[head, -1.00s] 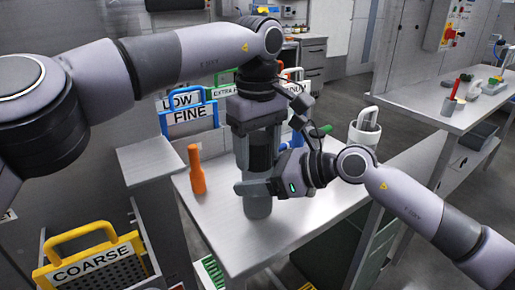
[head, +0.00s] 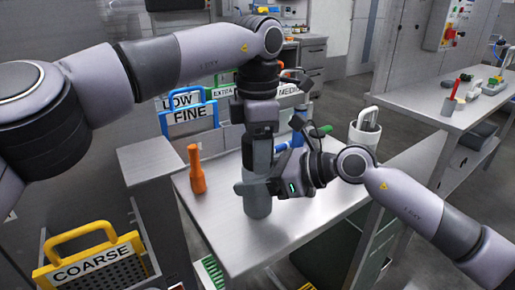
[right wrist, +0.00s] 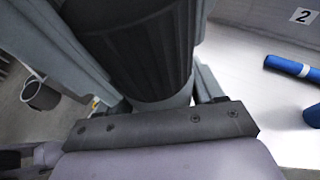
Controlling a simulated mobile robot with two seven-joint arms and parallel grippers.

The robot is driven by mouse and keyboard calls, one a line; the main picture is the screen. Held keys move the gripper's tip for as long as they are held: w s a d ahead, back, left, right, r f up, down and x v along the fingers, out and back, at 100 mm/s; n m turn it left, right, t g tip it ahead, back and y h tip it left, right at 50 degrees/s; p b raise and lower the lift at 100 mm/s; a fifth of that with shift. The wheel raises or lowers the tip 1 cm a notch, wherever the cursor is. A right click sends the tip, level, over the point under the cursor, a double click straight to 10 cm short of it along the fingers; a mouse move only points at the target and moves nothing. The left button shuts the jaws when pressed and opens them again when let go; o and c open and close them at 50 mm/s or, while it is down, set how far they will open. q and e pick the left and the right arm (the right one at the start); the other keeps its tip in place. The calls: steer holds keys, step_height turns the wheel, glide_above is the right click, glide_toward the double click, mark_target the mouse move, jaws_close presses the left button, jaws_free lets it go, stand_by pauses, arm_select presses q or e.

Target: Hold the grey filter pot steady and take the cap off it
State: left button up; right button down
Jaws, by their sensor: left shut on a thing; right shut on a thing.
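The grey filter pot (head: 257,207) stands upright on the metal table. My right gripper (head: 252,188) reaches in from the right and is shut around the pot's body. In the right wrist view its fingers stand either side of the grey pot (right wrist: 165,106). The dark ribbed cap (right wrist: 130,45) sits directly above the pot there. My left gripper (head: 260,160) points straight down from above and is shut on the cap. In the head view its fingers hide most of the cap. I cannot tell whether the cap has loosened.
An orange handle-shaped tool (head: 196,168) stands left of the pot. A white container (head: 366,130) stands right. A blue cylinder (right wrist: 292,66) lies near the pot. The table's front is clear.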

arm_select(q)
steer(key=o, duration=1.2)
steer(key=shift+c, duration=0.2)
step_height(320, 180, up, 4)
steer(key=shift+r, duration=0.3)
steer(key=shift+c, duration=0.5)
steer(key=r+m, duration=0.1)
steer(key=m, duration=0.3)
steer(key=shift+d+r, duration=0.1)
steer(key=shift+r, duration=0.3)
steer(key=m, duration=0.1)
steer(key=r+m, duration=0.1)
steer(key=m, duration=0.3)
steer(key=shift+r, duration=0.3)
step_height(320, 180, down, 8)
